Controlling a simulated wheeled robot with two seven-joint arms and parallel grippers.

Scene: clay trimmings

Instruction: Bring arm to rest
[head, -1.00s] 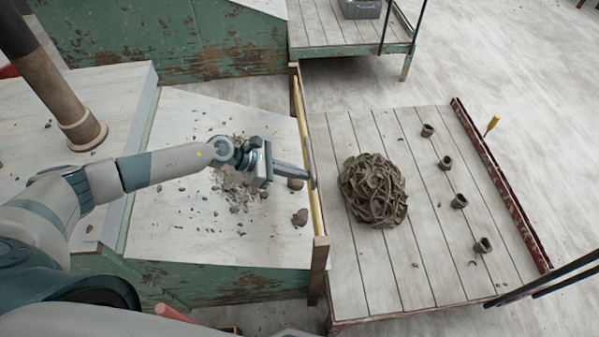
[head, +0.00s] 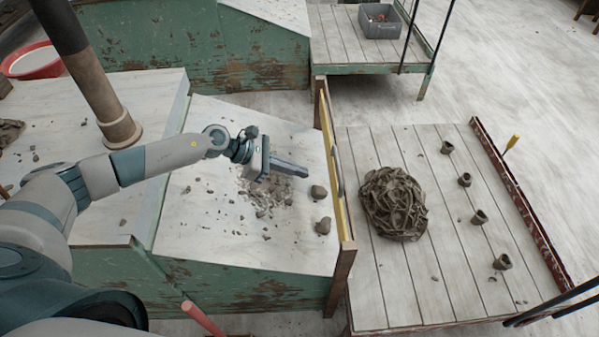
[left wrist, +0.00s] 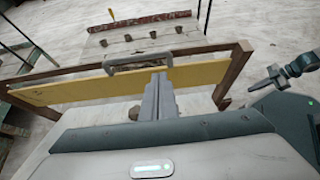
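My left gripper (head: 304,172) hangs over the white sloped worktop (head: 185,235), with its fingers together and nothing visible between them. In the left wrist view the shut fingers (left wrist: 160,80) point at a yellow board (left wrist: 70,90) between wooden posts. A grey handle (left wrist: 138,61) is on the board. The fingers are apart from the board (head: 331,150) in the head view. At the right of the left wrist view, a grey and teal arm part (left wrist: 292,70) shows, seemingly my right arm. Its finger state is unclear.
Clay crumbs (head: 265,195) and lumps (head: 323,226) lie on the worktop below the gripper. Beyond the board, a plank table (head: 440,295) bears a heap of clay trimmings (head: 394,204) and several small cups (head: 479,217). A grey crate (head: 380,22) stands at the back.

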